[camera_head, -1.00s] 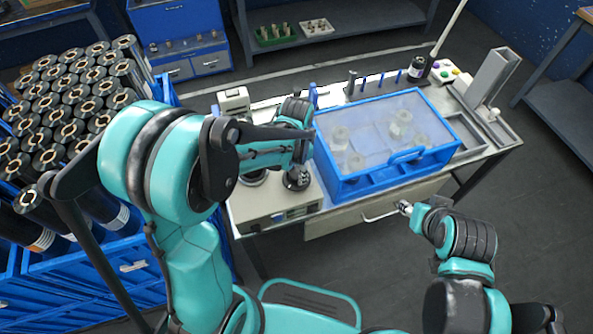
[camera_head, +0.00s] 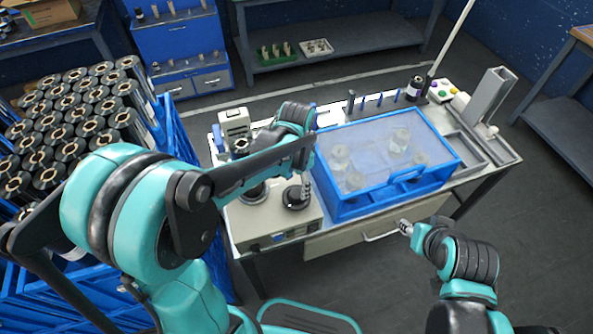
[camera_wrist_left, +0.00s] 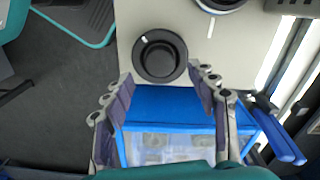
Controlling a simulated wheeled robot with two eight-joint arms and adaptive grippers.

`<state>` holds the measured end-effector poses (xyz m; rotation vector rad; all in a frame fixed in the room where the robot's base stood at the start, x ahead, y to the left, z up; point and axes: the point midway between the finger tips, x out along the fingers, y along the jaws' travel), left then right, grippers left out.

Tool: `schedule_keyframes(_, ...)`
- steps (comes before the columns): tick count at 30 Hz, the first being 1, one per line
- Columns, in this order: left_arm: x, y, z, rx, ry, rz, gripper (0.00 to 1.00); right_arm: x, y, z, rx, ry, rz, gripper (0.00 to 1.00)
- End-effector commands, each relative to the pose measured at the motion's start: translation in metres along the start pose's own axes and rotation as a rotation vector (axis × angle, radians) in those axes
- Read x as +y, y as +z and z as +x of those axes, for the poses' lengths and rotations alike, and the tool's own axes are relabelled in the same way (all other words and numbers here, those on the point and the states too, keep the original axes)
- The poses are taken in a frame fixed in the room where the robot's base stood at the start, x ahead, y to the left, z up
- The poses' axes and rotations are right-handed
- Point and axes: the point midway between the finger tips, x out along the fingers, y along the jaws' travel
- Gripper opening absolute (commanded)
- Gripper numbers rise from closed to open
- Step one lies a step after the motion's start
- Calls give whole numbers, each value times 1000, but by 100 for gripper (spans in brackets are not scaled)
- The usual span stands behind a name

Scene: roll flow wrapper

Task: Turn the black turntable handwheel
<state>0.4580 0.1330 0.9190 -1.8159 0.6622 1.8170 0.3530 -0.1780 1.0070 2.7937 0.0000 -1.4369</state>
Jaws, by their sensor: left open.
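The black handwheel (camera_head: 297,198) is a round knob on top of the beige machine base (camera_head: 285,228), near its right side. In the left wrist view the handwheel (camera_wrist_left: 160,58) shows a dark cup-like centre and a small white mark on its rim. My left gripper (camera_wrist_left: 162,78) is open, its two fingers spread below the handwheel in that picture, with nothing between them. In the head view my left gripper (camera_head: 306,183) is partly hidden by my arm, close above the handwheel. My right gripper (camera_head: 404,227) is small, in front of the table drawer; its opening is unclear.
A blue-framed clear-lidded box (camera_head: 385,150) stands right beside the machine. A second round part (camera_head: 252,192) sits left of the handwheel. Blue crates of black rolls (camera_head: 70,120) stand at left. A small grey-white device (camera_head: 235,125) is behind.

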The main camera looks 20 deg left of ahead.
Motion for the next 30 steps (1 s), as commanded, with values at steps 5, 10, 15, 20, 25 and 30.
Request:
schedule_keyframes(5, 0, 0, -40, 0, 0, 0, 58, 0, 0, 0, 0, 0, 0, 40)
schedule_keyframes(10, 0, 0, -64, 0, 0, 0, 58, 0, 0, 0, 0, 0, 0, 40)
schedule_keyframes(15, 0, 0, -73, 0, 1, 0, 58, 0, 0, 0, 0, 0, 0, 40)
schedule_keyframes(20, 0, 0, -74, 0, 0, 0, 58, 0, 0, 0, 0, 0, 0, 40)
schedule_keyframes(25, 0, 0, -74, 0, 0, 0, 58, 0, 0, 0, 0, 0, 0, 40)
schedule_keyframes(30, 0, 0, -74, 0, 0, -1, 58, 0, 0, 0, 0, 0, 0, 40)
